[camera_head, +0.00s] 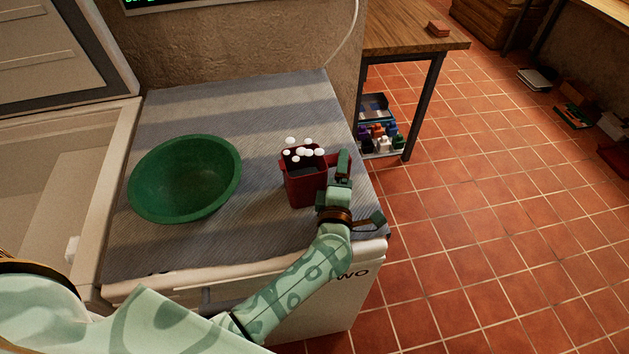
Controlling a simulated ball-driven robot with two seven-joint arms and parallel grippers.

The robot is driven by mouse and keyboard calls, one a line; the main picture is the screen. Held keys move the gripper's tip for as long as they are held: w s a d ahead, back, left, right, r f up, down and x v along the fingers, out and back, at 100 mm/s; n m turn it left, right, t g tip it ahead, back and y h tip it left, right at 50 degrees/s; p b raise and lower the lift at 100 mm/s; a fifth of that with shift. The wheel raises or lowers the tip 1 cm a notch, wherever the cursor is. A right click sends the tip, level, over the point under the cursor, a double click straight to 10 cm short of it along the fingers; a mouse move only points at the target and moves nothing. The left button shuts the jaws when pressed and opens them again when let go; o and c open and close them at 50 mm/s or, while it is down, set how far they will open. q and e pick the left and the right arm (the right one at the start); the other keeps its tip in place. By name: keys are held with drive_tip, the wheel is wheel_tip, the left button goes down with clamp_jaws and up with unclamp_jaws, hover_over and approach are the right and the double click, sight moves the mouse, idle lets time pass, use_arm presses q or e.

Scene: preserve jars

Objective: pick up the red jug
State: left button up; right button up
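The red jug (304,187) stands upright on the grey striped cloth, near its right edge. Several white round balls or dots show at and above its dark opening. Its handle is on the right side. My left gripper (342,166) is at this handle, right beside the jug. The fingers overlap the handle in the picture, and I cannot tell whether they are closed on it. My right gripper is not in view.
A green bowl (186,178) stands left of the jug on the grey cloth (225,100). An open white chest with a raised lid is at the left. A wooden table (405,32) stands behind right, with a crate of bottles (381,140) below. Tiled floor at right is mostly clear.

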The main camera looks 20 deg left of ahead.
use_arm(q)
drive_tip(key=shift+w+a, duration=0.1)
drive_tip(key=shift+w, duration=0.45)
drive_tip(key=shift+s, duration=0.1)
drive_tip(key=shift+c, duration=0.6)
drive_tip(key=c, duration=0.6)
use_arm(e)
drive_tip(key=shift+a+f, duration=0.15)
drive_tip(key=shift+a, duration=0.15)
use_arm(q)
drive_tip(key=shift+o, duration=0.2)
drive_tip(key=shift+r, duration=0.15)
drive_tip(key=shift+r, duration=0.3)
wheel_tip(320, 180, up, 3)
drive_tip(key=shift+f+p, duration=0.2)
drive_tip(key=shift+p, duration=0.85)
drive_tip(key=s+a+r+p, duration=0.7)
drive_tip(key=s+r, duration=0.2)
drive_tip(key=s, duration=0.2)
drive_tip(key=shift+s+a+r, duration=0.25)
drive_tip(key=shift+s+r, duration=0.05)
drive_tip(key=shift+s, duration=0.1)
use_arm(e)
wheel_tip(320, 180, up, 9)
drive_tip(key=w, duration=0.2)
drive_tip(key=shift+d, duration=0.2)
